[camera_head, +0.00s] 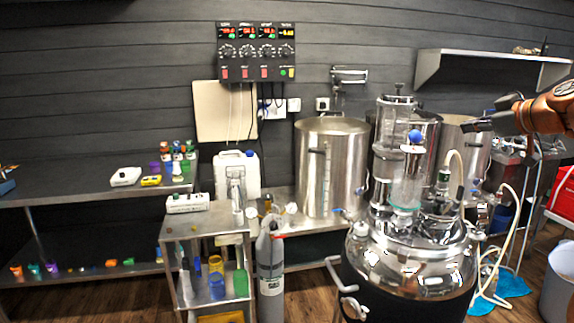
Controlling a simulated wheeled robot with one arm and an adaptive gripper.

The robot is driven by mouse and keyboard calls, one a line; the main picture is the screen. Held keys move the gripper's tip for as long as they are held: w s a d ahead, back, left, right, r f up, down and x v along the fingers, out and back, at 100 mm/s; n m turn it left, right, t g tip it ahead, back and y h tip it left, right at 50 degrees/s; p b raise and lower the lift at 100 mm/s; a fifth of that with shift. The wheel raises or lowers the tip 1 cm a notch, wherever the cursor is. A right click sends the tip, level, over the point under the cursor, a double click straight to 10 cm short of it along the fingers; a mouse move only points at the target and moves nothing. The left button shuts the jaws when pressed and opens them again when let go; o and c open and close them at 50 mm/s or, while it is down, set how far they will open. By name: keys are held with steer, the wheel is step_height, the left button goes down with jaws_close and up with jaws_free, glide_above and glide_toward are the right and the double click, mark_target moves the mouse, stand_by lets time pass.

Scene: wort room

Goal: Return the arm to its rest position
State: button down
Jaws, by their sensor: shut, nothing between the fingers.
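My gripper (470,125) is at the right of the view, dark and shut, with nothing between its fingers. It points left, in front of the steel pot at the right. My arm (545,112), orange and dark, comes in from the right edge. Its further links are out of view.
A large steel vessel (410,265) with glass parts and hoses on its lid stands below my gripper. A tall steel pot (331,170), a grey cylinder (270,270) and a small steel cart (195,225) stand further left. A wall shelf (490,62) hangs above my arm.

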steer(key=s+a+f+g+y, duration=0.1)
steer(key=s+a+f+g, duration=0.15)
steer(key=a, duration=0.55)
steer(key=s+a+f+g+y, duration=0.15)
steer(key=a+f, duration=0.25)
steer(key=a, duration=0.4)
steer(key=s+a+f+m+g+h+p, duration=0.2)
steer(key=s+a+f+g, duration=0.2)
steer(key=s+a+f, duration=0.55)
steer(key=s+f+m+g+h, duration=0.1)
steer(key=s+f, duration=0.4)
steer(key=s, duration=0.5)
steer(key=s+f+m+g+h, duration=0.2)
steer(key=s+f, duration=0.4)
steer(key=s, duration=0.5)
steer(key=s+f+m+g+h+p, duration=0.1)
steer(key=s+f+g, duration=0.3)
steer(key=s, duration=0.7)
step_height(320, 180, down, 2)
steer(key=shift+s+d+f+m, duration=0.1)
steer(key=shift+s+d+m, duration=0.25)
steer(key=shift+m, duration=0.55)
steer(key=shift+w+h, duration=0.15)
steer(key=shift+h, duration=0.1)
